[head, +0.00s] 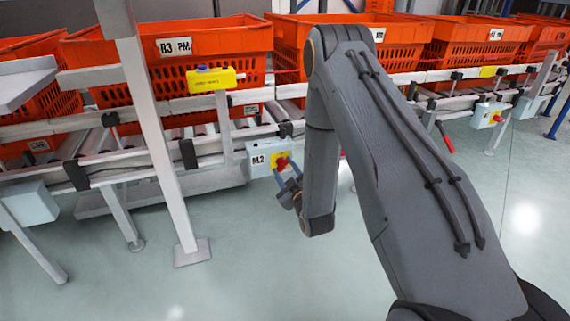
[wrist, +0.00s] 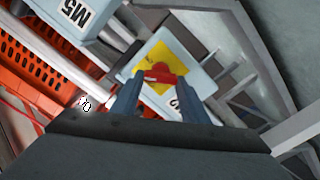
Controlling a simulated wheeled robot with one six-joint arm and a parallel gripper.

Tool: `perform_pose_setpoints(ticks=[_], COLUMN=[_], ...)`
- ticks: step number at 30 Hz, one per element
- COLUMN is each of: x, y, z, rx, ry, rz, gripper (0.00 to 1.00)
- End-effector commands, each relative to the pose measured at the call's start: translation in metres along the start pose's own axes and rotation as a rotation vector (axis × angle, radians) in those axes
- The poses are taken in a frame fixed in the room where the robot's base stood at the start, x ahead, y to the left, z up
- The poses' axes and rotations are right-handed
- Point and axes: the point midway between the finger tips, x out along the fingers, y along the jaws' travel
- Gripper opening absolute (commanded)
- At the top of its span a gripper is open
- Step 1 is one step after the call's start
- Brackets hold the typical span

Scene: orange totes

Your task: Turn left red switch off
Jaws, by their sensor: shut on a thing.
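The red switch (head: 282,163) sits on a yellow plate on the front of a pale blue box (head: 258,165) labelled M.2. The box hangs below the conveyor frame. In the wrist view the red switch (wrist: 158,72) lies between the tips of my two fingers, on the yellow plate (wrist: 170,58). My gripper (head: 285,178) is at the front of this box, shut on the red switch. In the wrist view my gripper (wrist: 160,85) hides part of the box face. A second red switch (head: 497,119) is on another pale box further right.
Orange totes (head: 190,80) stand along the roller conveyor behind the box. A grey post (head: 160,140) stands left of the box. A yellow button unit (head: 211,79) is above it. The floor in front (head: 120,285) is clear.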

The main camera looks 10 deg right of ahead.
Motion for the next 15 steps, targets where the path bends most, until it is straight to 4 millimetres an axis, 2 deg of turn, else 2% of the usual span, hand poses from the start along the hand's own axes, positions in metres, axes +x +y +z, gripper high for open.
perform_pose_setpoints(ticks=[15], x=[-0.002], y=[-0.0031], z=[-0.0015], rx=[-0.487], ry=[0.0], rz=[-0.005], gripper=[0.18])
